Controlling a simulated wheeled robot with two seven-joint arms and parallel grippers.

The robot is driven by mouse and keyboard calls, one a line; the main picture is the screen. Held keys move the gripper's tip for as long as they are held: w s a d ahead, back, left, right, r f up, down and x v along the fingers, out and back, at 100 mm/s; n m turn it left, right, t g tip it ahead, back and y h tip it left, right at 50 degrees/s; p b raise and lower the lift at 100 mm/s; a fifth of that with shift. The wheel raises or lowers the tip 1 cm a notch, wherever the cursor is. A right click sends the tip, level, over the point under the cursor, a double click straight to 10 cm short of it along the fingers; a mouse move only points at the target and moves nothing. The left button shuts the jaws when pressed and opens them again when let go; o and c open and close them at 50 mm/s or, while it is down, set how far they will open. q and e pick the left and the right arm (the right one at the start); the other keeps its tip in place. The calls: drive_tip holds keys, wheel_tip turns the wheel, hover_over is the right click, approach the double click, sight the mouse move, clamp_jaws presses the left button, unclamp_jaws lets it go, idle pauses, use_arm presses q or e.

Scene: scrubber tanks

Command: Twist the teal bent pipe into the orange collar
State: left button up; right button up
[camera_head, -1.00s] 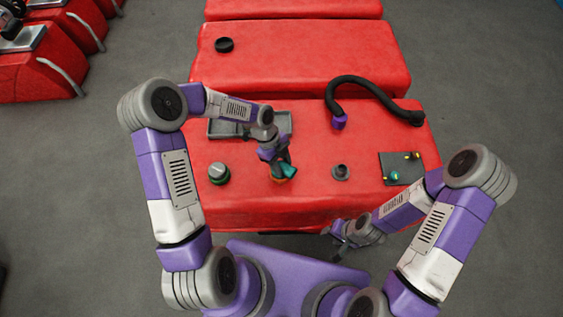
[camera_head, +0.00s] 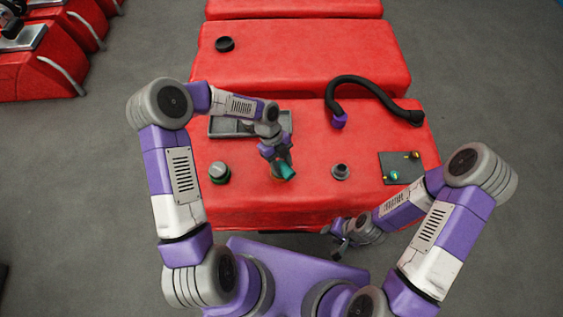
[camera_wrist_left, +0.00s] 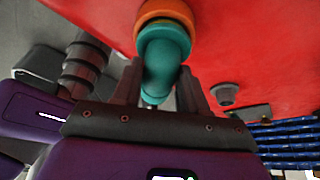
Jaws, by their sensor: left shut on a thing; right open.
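My left gripper (camera_head: 274,154) is shut on the teal bent pipe (camera_head: 285,172) above the front middle of the red tank. In the left wrist view the pipe (camera_wrist_left: 163,50) lies between the two fingers (camera_wrist_left: 160,88). One end of it meets the orange collar (camera_wrist_left: 165,12), with a thin yellowish ring between them. I cannot tell how deep the pipe sits in the collar. In the head view the pipe and gripper hide the collar. My right gripper (camera_head: 340,238) is open and empty, low in front of the tank's front edge.
Behind are a grey tray (camera_head: 225,127) and a black hose (camera_head: 365,83). A dark plate (camera_head: 402,170) with small valves lies at far right.

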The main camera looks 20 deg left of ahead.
use_arm(q)
drive_tip(key=shift+m+y, duration=0.3)
drive_tip(key=shift+m, duration=0.4)
drive_tip(key=shift+m+g, duration=0.4)
drive_tip(key=shift+m, duration=0.4)
drive_tip(key=shift+m+y+p, duration=0.3)
drive_tip(key=shift+m+p, duration=0.05)
drive_tip(key=shift+m, duration=0.25)
drive_tip(key=shift+a, duration=0.1)
drive_tip(key=shift+m+g+y, duration=0.3)
drive_tip(key=shift+m+y, duration=0.1)
drive_tip(key=shift+m, duration=0.5)
